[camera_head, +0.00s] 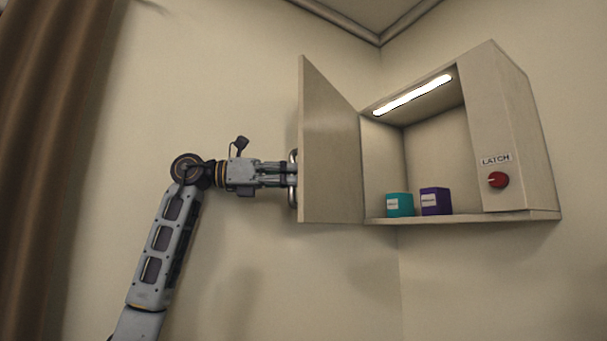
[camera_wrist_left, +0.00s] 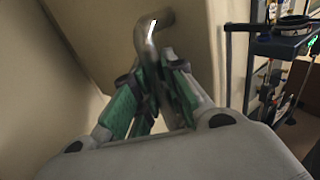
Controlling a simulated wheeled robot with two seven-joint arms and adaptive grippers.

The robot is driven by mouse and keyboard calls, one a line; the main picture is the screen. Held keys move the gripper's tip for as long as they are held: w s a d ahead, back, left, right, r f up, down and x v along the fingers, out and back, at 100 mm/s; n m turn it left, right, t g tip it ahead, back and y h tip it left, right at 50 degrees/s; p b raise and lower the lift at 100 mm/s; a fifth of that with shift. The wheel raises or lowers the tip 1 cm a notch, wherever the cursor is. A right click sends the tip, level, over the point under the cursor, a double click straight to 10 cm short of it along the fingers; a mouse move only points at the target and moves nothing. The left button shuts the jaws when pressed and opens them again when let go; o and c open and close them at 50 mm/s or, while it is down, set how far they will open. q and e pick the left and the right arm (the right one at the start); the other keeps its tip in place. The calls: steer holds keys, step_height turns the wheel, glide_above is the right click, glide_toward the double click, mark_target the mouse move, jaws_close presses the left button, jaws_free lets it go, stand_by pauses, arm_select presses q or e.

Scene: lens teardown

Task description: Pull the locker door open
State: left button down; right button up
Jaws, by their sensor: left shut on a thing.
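The locker (camera_head: 520,130) hangs on the wall, and its door (camera_head: 325,150) stands wide open, swung out to the left. A metal bar handle (camera_head: 293,155) is on the door's outer face. My left gripper (camera_head: 287,174) is shut on the handle. In the left wrist view the handle (camera_wrist_left: 150,45) rises between the green-padded fingers (camera_wrist_left: 153,95) and bends at its top toward the door (camera_wrist_left: 195,40). The lower part of the handle is partly hidden by the fingers. My right gripper is in neither view.
Inside the lit locker a teal box (camera_head: 399,205) and a purple box (camera_head: 436,201) stand on the floor panel. A red knob (camera_head: 498,180) sits below a LATCH label (camera_head: 496,160). A brown curtain (camera_head: 45,150) hangs at the far left. The wrist view shows a dark rack (camera_wrist_left: 285,45).

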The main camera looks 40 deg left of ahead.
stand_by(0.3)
arm_select(q)
steer(key=c, duration=1.5)
jaws_free()
steer(key=shift+s+a, duration=0.1)
steer(key=shift+s, duration=0.1)
steer(key=shift+o, duration=0.2)
steer(key=shift+w, duration=0.1)
steer(key=shift+r, duration=0.15)
